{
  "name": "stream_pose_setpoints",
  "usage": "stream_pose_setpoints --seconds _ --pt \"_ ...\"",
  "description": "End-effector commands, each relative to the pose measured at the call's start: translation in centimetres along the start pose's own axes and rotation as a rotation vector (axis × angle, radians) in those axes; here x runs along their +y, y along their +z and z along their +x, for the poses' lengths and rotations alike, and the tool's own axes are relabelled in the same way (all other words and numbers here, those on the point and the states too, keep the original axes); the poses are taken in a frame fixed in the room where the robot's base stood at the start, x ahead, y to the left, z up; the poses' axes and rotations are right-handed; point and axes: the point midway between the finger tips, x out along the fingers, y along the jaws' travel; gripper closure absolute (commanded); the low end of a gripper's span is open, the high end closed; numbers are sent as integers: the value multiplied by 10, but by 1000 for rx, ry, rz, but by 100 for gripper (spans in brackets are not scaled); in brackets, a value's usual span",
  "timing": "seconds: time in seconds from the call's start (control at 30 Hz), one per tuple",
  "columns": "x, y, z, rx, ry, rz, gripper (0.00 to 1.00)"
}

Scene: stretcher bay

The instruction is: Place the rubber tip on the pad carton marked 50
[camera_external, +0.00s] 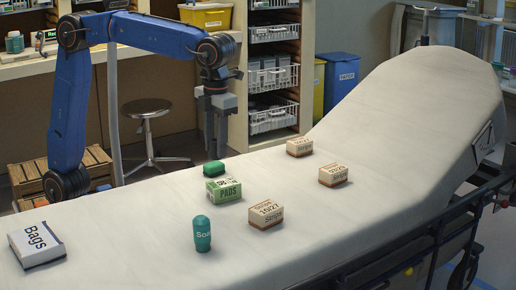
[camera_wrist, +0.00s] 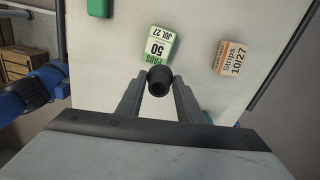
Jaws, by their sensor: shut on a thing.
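The black rubber tip (camera_wrist: 158,81) shows in the wrist view between the ends of my two fingers; my gripper (camera_wrist: 158,92) is shut on it. The pad carton (camera_wrist: 157,45), white and green and marked 50 and JUL 27, lies just beyond the tip in that view. In the external view the carton (camera_external: 223,190) sits on the stretcher's white sheet. My gripper (camera_external: 214,150) points down there, above and behind the carton, apart from it. The tip is too dark and small to make out clearly in the external view.
A green object (camera_external: 214,168) lies just behind the carton. A strips box (camera_external: 266,215) stands right of it, with two more boxes (camera_external: 333,175) (camera_external: 299,147) farther back. A teal soap bottle (camera_external: 202,234) stands in front. A bags box (camera_external: 37,245) is far left.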

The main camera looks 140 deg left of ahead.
Motion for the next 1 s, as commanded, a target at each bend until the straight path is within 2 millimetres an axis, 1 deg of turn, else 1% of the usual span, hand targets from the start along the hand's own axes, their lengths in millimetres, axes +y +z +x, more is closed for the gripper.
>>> stream_pose_setpoints --seconds 0.03,0.1,0.2,0.27,0.53,0.6,0.83,1.0 --pt "4 11 -3 1 0 -17 88" --pt "9 21 -7 2 0 -31 88" --pt "13 30 -8 3 0 -44 88" --pt "14 32 -5 3 2 -48 88" --pt "13 33 38 4 2 -48 88" --pt "12 33 46 4 2 -48 88" --pt "11 32 60 3 2 -48 88" --pt "10 32 82 3 1 -48 88"
